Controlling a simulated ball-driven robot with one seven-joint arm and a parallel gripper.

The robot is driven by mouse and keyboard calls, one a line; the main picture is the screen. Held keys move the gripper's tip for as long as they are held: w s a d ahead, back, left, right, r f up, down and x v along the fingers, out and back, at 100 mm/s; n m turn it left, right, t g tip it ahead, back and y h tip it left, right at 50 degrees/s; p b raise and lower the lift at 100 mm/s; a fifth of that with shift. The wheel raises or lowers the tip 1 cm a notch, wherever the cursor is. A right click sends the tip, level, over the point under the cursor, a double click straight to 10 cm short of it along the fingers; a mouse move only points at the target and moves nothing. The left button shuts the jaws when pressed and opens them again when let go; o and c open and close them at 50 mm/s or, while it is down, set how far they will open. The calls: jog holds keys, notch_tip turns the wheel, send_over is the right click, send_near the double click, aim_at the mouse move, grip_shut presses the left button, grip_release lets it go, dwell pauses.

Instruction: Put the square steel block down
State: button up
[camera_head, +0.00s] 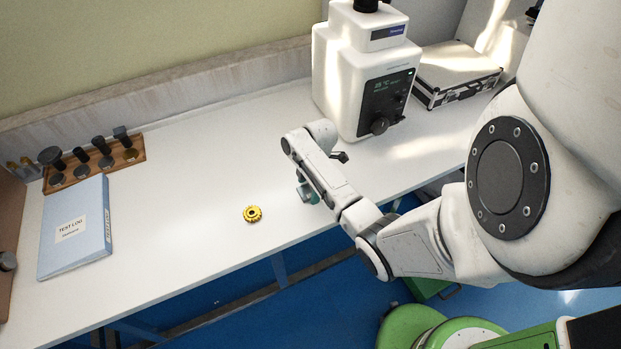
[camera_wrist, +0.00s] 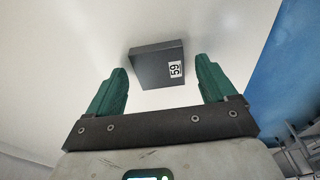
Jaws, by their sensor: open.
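The square steel block (camera_wrist: 150,66) is dark grey with a white label reading "59" on one face. In the wrist view it sits on the white bench top. My gripper (camera_wrist: 160,68) is open, with one green finger on each side of the block and visible gaps between. The block lies around and just beyond the fingertips; I cannot tell its exact depth between them. In the head view my gripper (camera_head: 308,192) is low over the bench near its front edge, and I cannot make out the block there.
A blue test log (camera_head: 75,228) and a wooden rack (camera_head: 125,155) are at the left.

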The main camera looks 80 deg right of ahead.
notch_tip(320, 180, up, 12)
jog(key=s+d+f+b, duration=0.1)
jog(key=b, duration=0.1)
jog(key=w+a+f+m, duration=0.1)
jog(key=w+a+m, duration=0.1)
jog(key=a, duration=0.7)
jog(key=w+a+f+m, duration=0.2)
jog(key=a, duration=0.8)
jog(key=s+a+r+m+h, duration=0.1)
jog(key=s+a+m, duration=0.3)
jog(key=s+a, duration=0.5)
jog(key=shift+a+r+m+h, duration=0.2)
jog(key=shift+a+m+h, duration=0.15)
jog(key=shift+a, duration=0.3)
